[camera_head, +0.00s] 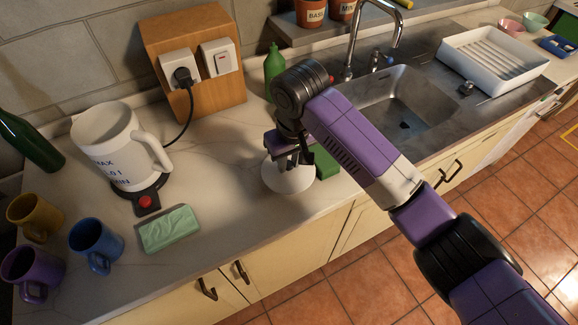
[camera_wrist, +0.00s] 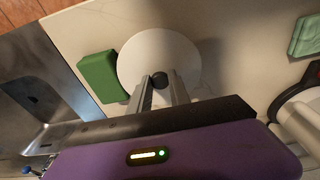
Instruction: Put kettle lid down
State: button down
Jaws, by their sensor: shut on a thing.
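The kettle lid (camera_head: 288,178) is a white disc with a dark knob. My gripper (camera_head: 288,158) points down over it and is shut on the knob. In the wrist view the knob sits between the two fingers of my gripper (camera_wrist: 160,82), with the white lid (camera_wrist: 150,50) spread out beyond it. The lid is at or just above the countertop; I cannot tell if it touches. The white kettle (camera_head: 118,146) stands on its dark base (camera_head: 148,198) to the left, its handle facing right.
A green sponge (camera_head: 325,163) lies close beside the lid, toward the sink (camera_head: 395,100). A green packet (camera_head: 169,229) and several mugs (camera_head: 96,245) stand at left. A green bottle (camera_head: 273,66) is behind my gripper. Counter between packet and lid is clear.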

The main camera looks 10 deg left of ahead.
aim_at(290, 166)
jog(key=shift+f, duration=1.55)
jog(key=shift+f, duration=0.1)
jog(key=c, duration=1.2)
grip_release()
notch_tip(290, 166, up, 12)
jog(key=s+d+b, duration=0.1)
jog(key=shift+s+b, duration=0.25)
jog(key=shift+b, duration=0.1)
